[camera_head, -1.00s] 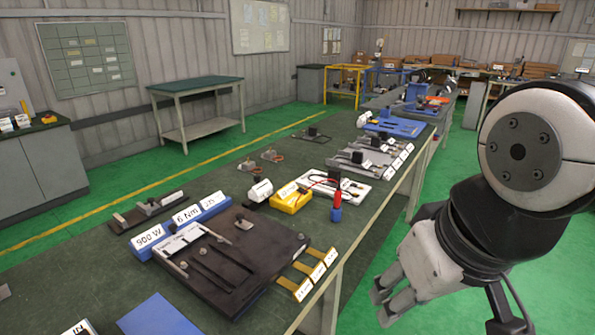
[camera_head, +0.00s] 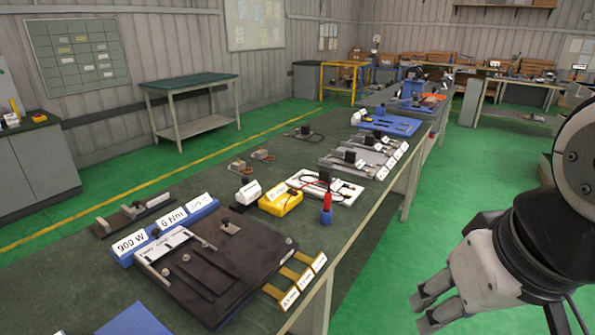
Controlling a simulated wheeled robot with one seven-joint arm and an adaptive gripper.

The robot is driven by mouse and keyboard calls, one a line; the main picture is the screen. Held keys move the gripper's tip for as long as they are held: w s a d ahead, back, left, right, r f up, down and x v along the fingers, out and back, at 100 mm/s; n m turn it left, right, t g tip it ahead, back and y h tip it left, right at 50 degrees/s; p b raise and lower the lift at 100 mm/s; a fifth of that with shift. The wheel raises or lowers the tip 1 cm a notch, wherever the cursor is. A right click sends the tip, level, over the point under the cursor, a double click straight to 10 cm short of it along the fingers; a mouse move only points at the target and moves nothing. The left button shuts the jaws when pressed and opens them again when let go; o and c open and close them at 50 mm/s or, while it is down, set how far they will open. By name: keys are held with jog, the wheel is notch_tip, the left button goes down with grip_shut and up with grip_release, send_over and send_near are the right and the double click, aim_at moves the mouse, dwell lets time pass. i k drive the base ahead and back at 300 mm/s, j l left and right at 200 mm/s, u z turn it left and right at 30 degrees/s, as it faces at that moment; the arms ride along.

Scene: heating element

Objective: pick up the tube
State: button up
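I cannot tell for sure which piece is the tube. A short light-grey, bar-like piece (camera_head: 158,200) lies on a dark narrow holder (camera_head: 122,222) at the left of the long green-topped bench (camera_head: 240,171). Another light strip (camera_head: 160,252) lies along the left edge of a dark slotted plate (camera_head: 240,262) near the front. My gripper (camera_head: 419,312) is at the lower right, beyond the bench's right edge and over the green floor. Its two fingers are apart with nothing between them. It is well away from the pieces on the bench.
A yellow box (camera_head: 280,200), a red-handled tool in a blue holder (camera_head: 327,208) and a white tray (camera_head: 345,189) stand mid-bench. Yellow labelled strips (camera_head: 300,280) lie at the bench's right edge.

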aim_at(325, 176)
jog(key=k+l+u, duration=0.1)
jog(key=u, duration=1.1)
jog(key=z, duration=1.2)
jog(key=i+l+u, duration=0.1)
jog(key=i+l, duration=0.45)
jog(key=i+l+u, duration=0.15)
jog(key=i+l, duration=0.45)
jog(key=i+l+u, duration=0.1)
jog(key=i+l, duration=0.55)
jog(key=i+l+u, duration=0.15)
jog(key=i+l, duration=0.35)
jog(key=l, duration=0.25)
